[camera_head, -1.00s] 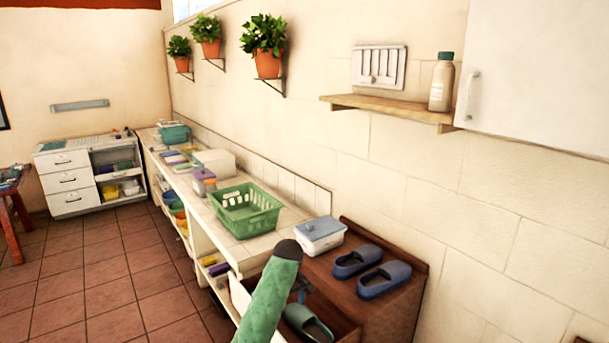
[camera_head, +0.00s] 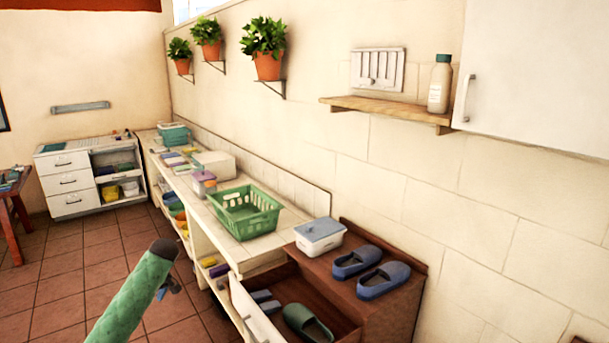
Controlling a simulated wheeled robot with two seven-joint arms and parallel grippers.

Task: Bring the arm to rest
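My green arm with a dark rounded end (camera_head: 138,292) reaches up from the bottom left in the head view. A small blue-grey part beside it, probably my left gripper (camera_head: 170,284), shows over the tiled floor. It is mostly hidden by the arm, so I cannot tell whether it is open or shut. It is apart from the open drawer (camera_head: 254,314) of the brown cabinet. My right gripper is not in view.
The pulled-out drawer holds a dark green slipper (camera_head: 307,323) and grey-blue items (camera_head: 264,300). Blue slippers (camera_head: 382,279) and a lidded white box (camera_head: 319,235) stand on the cabinet. A green basket (camera_head: 246,211) is on the counter. The tiled floor (camera_head: 60,290) at left is clear.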

